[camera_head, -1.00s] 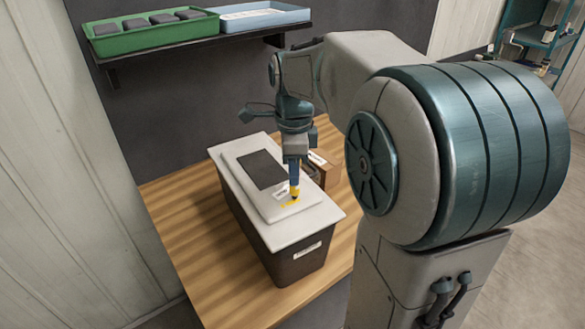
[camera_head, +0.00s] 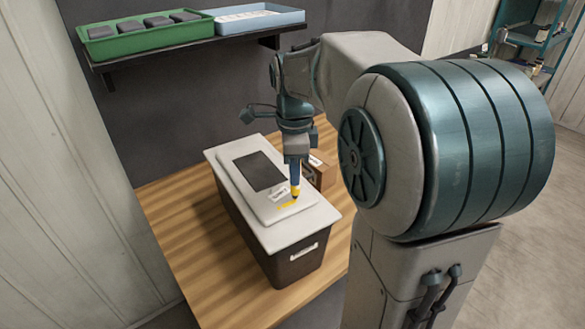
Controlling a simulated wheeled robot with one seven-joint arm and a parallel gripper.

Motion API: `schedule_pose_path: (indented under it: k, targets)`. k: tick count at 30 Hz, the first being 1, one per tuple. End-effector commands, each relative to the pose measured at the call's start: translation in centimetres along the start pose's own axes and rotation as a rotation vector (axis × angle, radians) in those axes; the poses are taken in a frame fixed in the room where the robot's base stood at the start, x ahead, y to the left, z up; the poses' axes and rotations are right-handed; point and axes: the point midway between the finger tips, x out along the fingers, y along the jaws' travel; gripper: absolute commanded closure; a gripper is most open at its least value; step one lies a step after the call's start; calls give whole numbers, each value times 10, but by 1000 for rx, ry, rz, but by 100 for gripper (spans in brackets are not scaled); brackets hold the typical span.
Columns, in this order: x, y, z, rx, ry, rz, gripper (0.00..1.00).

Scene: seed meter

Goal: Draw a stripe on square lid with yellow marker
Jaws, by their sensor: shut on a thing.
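The white lid (camera_head: 270,240) sits on a dark box (camera_head: 285,268) on the wooden table. Its raised panel bears a dark rectangle (camera_head: 260,171) and a small white label (camera_head: 278,194). My gripper (camera_head: 295,177) points down over the right front part of the raised panel. It is shut on the yellow marker (camera_head: 295,188), whose dark tip is at or very near the panel. A short yellow stripe (camera_head: 289,204) shows on the panel by the tip. Whether the tip touches the lid is hard to tell.
A brown cardboard box (camera_head: 322,173) stands on the table (camera_head: 180,225) right behind the lidded box. A wall shelf holds a green tray (camera_head: 140,43) with dark blocks and a pale blue tray (camera_head: 258,25). The table's left side is clear. A teal rack (camera_head: 535,35) stands far right.

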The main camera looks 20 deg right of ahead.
Motion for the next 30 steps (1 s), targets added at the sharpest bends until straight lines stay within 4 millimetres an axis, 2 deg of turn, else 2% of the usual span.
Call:
schedule_pose_path:
  k: [13,30]
  targets:
    - [-4,-1,-2,0,-1,-1,100]
    - [-50,-1,-2,0,-1,-2,100]
